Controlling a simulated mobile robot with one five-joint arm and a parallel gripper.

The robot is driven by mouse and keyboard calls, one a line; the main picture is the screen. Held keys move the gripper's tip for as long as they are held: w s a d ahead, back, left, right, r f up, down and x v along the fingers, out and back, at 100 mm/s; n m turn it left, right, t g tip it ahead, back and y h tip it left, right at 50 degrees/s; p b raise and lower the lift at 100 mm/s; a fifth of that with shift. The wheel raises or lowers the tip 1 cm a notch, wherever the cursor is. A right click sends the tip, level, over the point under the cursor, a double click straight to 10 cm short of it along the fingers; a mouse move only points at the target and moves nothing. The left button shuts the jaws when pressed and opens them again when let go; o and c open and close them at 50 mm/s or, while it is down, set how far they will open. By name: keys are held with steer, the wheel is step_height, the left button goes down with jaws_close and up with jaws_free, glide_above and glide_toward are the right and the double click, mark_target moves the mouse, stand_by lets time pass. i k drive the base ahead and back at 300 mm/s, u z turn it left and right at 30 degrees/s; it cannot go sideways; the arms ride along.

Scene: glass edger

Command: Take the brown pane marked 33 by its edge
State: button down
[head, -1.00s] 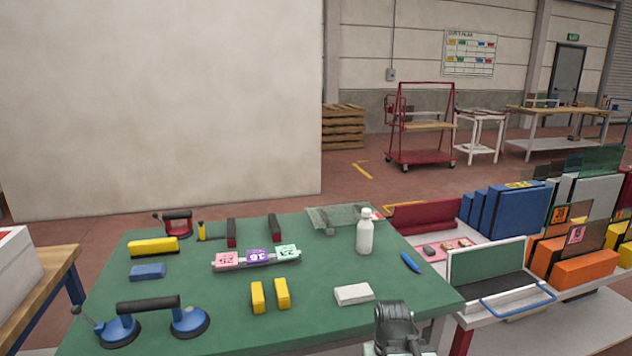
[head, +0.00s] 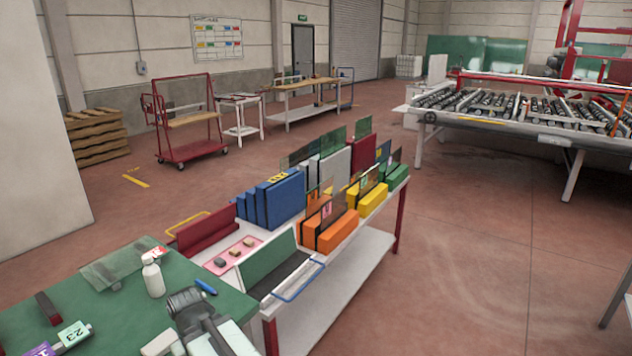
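Brown-tinted panes stand upright on edge in orange slotted blocks on the white rack table to my right. One brown pane (head: 314,207) has a pink tag (head: 327,209) in front of it or on it. An orange tag shows faintly just behind. The numbers are too small to read, so I cannot tell which pane is marked 33. My gripper (head: 190,303) is low in the view, over the green table's right edge, well apart from the panes. Its fingers are not clearly seen, and I see nothing held.
The white table (head: 377,208) also bears blue blocks (head: 272,200), a yellow block (head: 373,198), a green block (head: 397,177) and a tilted green board (head: 268,264). A white bottle (head: 153,277) stands on the green table (head: 105,305). The floor right of the rack is clear.

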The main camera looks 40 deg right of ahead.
mark_target(369, 180)
steer(key=z, duration=2.75)
steer(key=i, duration=3.35)
steer(key=u, duration=3.3)
